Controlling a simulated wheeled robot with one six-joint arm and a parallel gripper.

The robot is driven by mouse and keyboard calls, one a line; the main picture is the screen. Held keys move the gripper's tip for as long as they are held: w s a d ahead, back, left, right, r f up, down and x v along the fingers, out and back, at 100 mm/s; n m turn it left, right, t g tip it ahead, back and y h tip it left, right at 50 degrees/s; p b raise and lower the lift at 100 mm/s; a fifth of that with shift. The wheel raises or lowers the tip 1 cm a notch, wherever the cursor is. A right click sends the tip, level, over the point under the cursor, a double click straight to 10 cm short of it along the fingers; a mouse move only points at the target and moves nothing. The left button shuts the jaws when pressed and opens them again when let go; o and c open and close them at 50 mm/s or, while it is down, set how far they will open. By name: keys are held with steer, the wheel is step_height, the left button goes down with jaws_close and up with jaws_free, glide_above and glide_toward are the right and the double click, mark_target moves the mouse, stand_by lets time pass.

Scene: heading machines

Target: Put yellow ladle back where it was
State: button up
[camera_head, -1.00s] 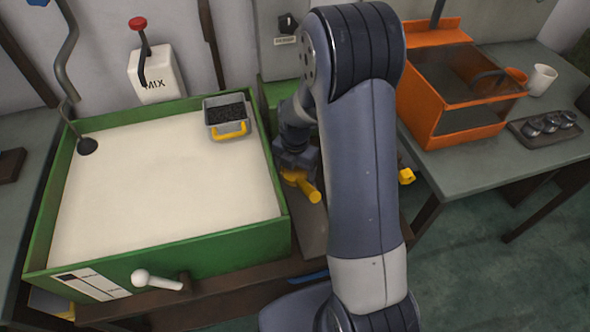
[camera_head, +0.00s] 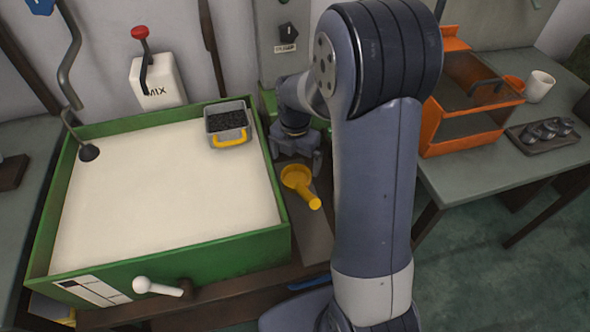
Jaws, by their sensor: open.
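The yellow ladle (camera_head: 298,183) lies on the dark bench strip to the right of the green box. Its round bowl is toward the back and its handle points to the front right. My gripper (camera_head: 298,168) is just behind the ladle, pointing down, open and apparently empty. Its fingers end close to the far rim of the bowl; whether they touch it I cannot tell. My arm hides part of the bench to the right.
The green box (camera_head: 205,270) full of pale material stands left, with a grey bin (camera_head: 228,124) of dark bits in its back right corner. A white-knobbed lever (camera_head: 160,287) juts from its front. An orange box (camera_head: 470,130), white cup (camera_head: 540,86) and small tray (camera_head: 543,135) stand right.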

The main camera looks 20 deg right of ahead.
step_height(320, 180, up, 4)
steer(key=shift+r, duration=0.2)
